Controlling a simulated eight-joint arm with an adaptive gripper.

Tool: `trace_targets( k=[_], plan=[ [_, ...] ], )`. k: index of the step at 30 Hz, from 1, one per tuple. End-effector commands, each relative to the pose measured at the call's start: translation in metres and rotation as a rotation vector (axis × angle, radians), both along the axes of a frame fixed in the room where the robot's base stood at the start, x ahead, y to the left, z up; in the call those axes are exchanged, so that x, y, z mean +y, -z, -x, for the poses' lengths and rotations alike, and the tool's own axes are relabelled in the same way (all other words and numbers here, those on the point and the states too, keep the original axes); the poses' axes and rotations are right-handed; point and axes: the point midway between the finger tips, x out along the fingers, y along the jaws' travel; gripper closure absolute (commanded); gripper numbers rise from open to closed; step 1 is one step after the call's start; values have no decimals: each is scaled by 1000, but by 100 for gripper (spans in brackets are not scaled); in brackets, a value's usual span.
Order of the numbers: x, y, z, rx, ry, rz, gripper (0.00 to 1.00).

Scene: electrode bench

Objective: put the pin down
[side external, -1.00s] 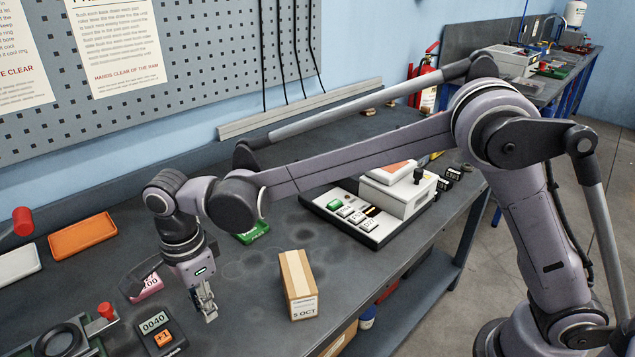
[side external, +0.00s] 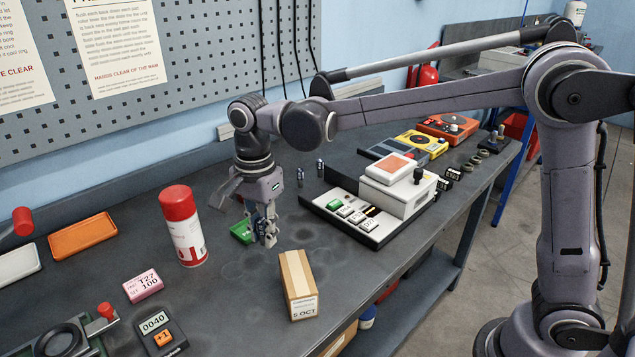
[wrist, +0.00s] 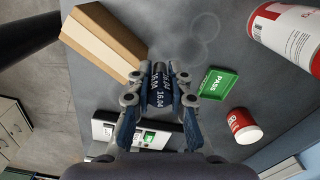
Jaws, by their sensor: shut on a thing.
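My gripper (side external: 267,238) points down over the bench (side external: 225,300), behind the carton. In the wrist view, my gripper (wrist: 159,85) is shut on a dark blue pin (wrist: 158,94) with white print, seemingly 16.04. The pin is held between the two fingers, its end toward the carton side of that picture. In the side view the fingers largely hide it. I cannot tell whether its lower end touches the bench. Two small dark upright pieces, perhaps pins (side external: 320,168), stand behind the control panel.
A carton (side external: 298,284) stands in front of my gripper. A green PASS tray (side external: 241,231) lies just left, and a red-capped can (side external: 183,226) stands further left. The control panel (side external: 350,227) is to the right. A red-and-white round object (wrist: 243,125) shows in the wrist view.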

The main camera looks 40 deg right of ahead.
Motion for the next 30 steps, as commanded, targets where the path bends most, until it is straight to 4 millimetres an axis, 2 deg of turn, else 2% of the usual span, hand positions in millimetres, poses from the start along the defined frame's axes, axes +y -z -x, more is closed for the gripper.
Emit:
trace_targets(
  k=[3,14,24,30],
  plan=[
    [-22,9,-2,0,-136,0,100],
    [-81,35,-2,0,-569,0,100],
    [-137,59,8,0,-991,0,100],
    [-161,69,16,0,-1192,0,100]
  ],
)
